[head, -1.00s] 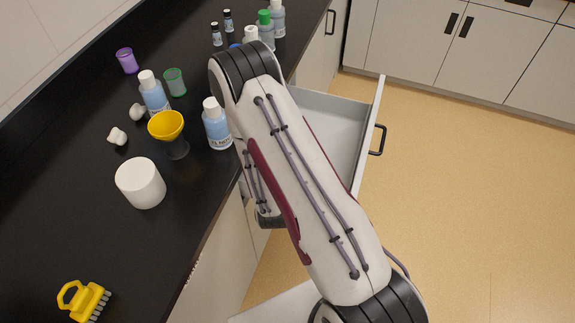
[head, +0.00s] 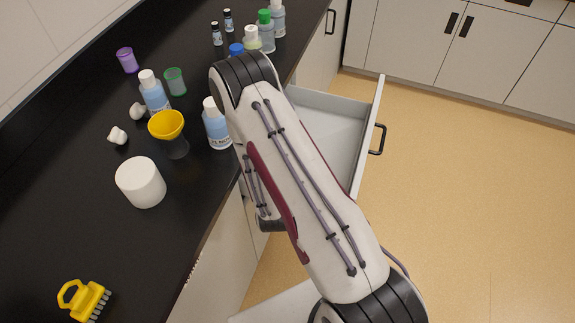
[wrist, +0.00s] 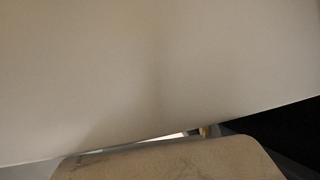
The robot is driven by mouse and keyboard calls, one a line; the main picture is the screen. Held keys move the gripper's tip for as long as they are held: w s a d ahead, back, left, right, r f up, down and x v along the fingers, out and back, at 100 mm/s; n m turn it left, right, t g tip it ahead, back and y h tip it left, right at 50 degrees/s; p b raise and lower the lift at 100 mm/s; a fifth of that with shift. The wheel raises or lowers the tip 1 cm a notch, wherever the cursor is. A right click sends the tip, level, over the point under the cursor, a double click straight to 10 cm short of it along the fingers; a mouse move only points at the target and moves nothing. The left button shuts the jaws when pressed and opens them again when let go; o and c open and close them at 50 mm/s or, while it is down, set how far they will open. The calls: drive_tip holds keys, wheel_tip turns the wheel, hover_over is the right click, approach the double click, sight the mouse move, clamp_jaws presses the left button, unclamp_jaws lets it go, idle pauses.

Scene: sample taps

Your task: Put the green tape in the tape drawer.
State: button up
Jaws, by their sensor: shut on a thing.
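I do not see the green tape in either view. An open drawer (head: 330,125) with pale walls and a dark handle sticks out below the counter in the head view. I cannot read a label on it, and my arm covers its near left part. My arm reaches up and folds back down beside the counter edge. My gripper's fingers are hidden behind it, so I cannot see what they hold. The wrist view is mostly filled by a plain pale surface (wrist: 150,70), very close. A beige rounded shape (wrist: 170,160) along its bottom edge is unclear.
The black counter (head: 70,220) holds a white cylinder (head: 141,183), a yellow funnel (head: 166,124), a blue bottle (head: 216,126), several other bottles and cups, and a yellow brush (head: 85,299). A pale flat surface (head: 285,304) shows low, left of my base. The floor at right is clear.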

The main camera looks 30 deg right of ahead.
drive_tip(key=shift+s+f, duration=0.1)
drive_tip(key=shift+f, duration=0.2)
drive_tip(key=shift+f, duration=0.2)
drive_tip(key=o, duration=1)
drive_tip(key=shift+r, duration=0.65)
drive_tip(key=shift+v, duration=3.75)
drive_tip(key=shift+r, duration=0.15)
